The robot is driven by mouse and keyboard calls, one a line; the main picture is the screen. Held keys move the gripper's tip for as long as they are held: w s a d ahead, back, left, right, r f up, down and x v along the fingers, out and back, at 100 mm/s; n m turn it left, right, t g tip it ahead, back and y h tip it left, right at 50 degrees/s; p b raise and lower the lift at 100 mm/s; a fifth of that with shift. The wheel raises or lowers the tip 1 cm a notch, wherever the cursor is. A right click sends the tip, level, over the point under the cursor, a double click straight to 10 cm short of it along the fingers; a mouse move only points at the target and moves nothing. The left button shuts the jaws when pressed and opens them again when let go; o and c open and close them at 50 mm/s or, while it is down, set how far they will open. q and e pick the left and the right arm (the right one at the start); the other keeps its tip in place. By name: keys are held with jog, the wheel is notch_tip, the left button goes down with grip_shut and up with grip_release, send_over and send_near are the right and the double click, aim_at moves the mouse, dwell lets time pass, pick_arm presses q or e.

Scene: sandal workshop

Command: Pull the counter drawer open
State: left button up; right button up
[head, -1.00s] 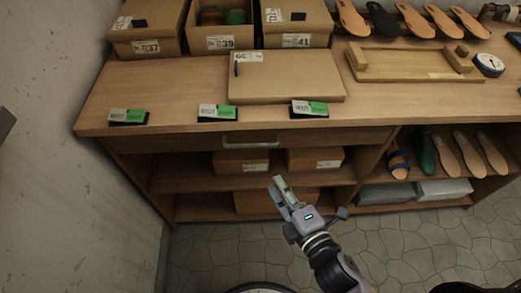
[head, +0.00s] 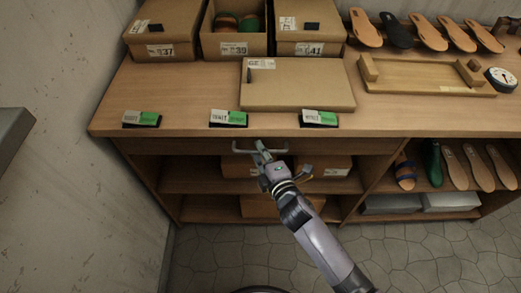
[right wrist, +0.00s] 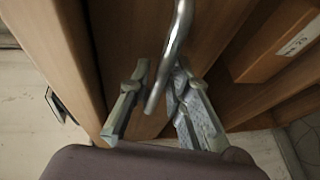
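The counter drawer (head: 190,147) is a wooden front right under the counter top, and it looks shut. Its metal bar handle (head: 240,151) runs across the middle of the front. My right gripper (head: 260,149) is at this handle and covers part of it. In the right wrist view the handle (right wrist: 176,45) comes down between the two fingers of my right gripper (right wrist: 157,105). The fingers are apart; the right-hand one looks close to the bar, and I cannot tell whether it touches. My left gripper is not in view.
Shelves below hold boxes and sandals (head: 404,170). A wall (head: 60,170) stands at the left. The floor in front is clear.

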jog(key=shift+w, duration=0.1)
jog(key=shift+c, duration=0.3)
grip_shut()
dwell(0.4)
